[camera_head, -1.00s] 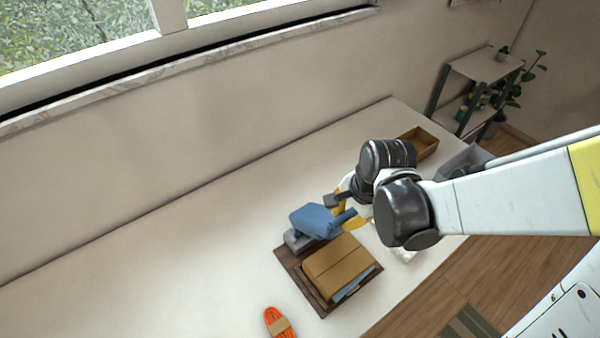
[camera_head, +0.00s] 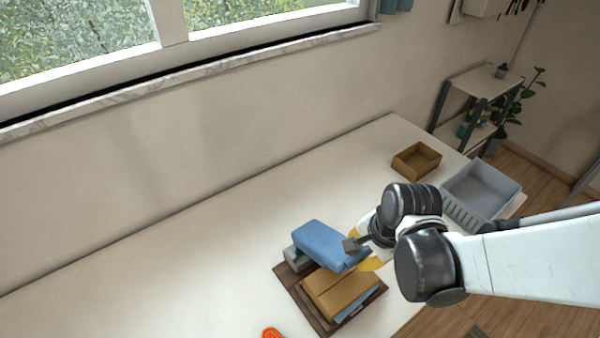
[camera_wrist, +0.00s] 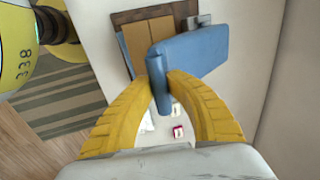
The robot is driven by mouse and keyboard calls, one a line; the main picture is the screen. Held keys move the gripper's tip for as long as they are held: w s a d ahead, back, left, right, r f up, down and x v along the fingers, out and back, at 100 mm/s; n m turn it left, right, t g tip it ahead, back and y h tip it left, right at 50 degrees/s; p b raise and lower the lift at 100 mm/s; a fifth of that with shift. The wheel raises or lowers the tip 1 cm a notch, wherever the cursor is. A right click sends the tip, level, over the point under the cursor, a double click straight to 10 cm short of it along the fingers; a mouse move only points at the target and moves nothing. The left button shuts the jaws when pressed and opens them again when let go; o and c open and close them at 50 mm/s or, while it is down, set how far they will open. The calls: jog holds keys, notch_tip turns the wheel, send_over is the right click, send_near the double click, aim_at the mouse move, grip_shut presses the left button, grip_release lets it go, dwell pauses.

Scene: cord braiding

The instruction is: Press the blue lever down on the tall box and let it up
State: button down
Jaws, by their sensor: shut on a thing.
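The blue lever (camera_head: 326,243) is a broad, thick slab. It rises from a grey base (camera_head: 293,255) and reaches right, over the back of a tan box (camera_head: 340,292). My gripper (camera_head: 366,263), with yellow fingers, is at the lever's right end. In the wrist view my gripper (camera_wrist: 172,100) has one finger on each side of the near end of the blue lever (camera_wrist: 195,52) and is shut on it. The slab hides part of the tan box (camera_wrist: 133,48) there. The head view hides most of the fingertips behind the lever and wrist.
The box and base stand on a dark brown board (camera_head: 298,290) on the white table. An orange cord bundle (camera_head: 271,333) lies in front, cut by the frame edge. A brown tray (camera_head: 416,160) and grey bin (camera_head: 480,195) stand at the back right. The left table is clear.

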jog(key=shift+s+d+f, duration=0.3)
jog(key=shift+s+f, duration=0.15)
jog(key=shift+s+d+f+b, duration=0.25)
jog(key=shift+s+f+b, duration=0.15)
jog(key=shift+f+b, duration=0.2)
jog(key=shift+s+d+f+b, duration=0.3)
jog(key=shift+s+f+b, duration=0.1)
jog(key=shift+f+b, duration=0.2)
jog(key=shift+s+d+f+b, duration=0.25)
jog(key=shift+s+f+b, duration=0.15)
jog(key=shift+f+b, duration=0.2)
jog(key=shift+s+d+f+b, duration=0.2)
jog(key=shift+s+f+b, duration=0.1)
jog(key=shift+f+b, duration=0.35)
jog(key=shift+s+d+f+b, duration=0.2)
jog(key=shift+s+f+b, duration=0.15)
jog(key=shift+f+b, duration=0.3)
jog(key=shift+s+d+f+b, duration=0.2)
jog(key=shift+s+f+b, duration=0.1)
jog(key=shift+f+b, duration=0.35)
jog(key=shift+f, duration=0.2)
jog(key=shift+f+b, duration=2.85)
jog(key=shift+b, duration=0.05)
